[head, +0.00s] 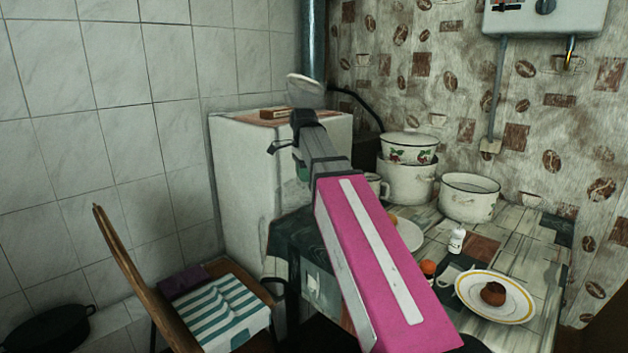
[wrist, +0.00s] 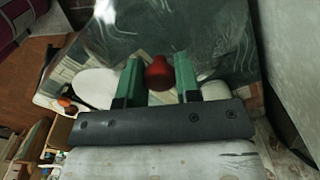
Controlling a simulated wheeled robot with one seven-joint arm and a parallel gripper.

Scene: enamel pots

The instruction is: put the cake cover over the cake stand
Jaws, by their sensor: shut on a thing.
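The cake cover is a clear dome with a red knob (wrist: 158,74), seen in the wrist view. My gripper (wrist: 159,76) has its green fingers on either side of the knob and is shut on it. The clear wall of the cover spreads beyond the fingertips, with the surroundings showing through it. In the head view my gripper (head: 302,168) points down beside the fridge, partly hidden by my arm. I cannot clearly make out the cake stand. A pale, round-topped thing (head: 305,90) stands behind my wrist at the fridge top; I cannot tell what it is.
A white fridge (head: 240,175) with a small box (head: 274,112) on top stands at the back. A wooden chair (head: 130,265) stands front left.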

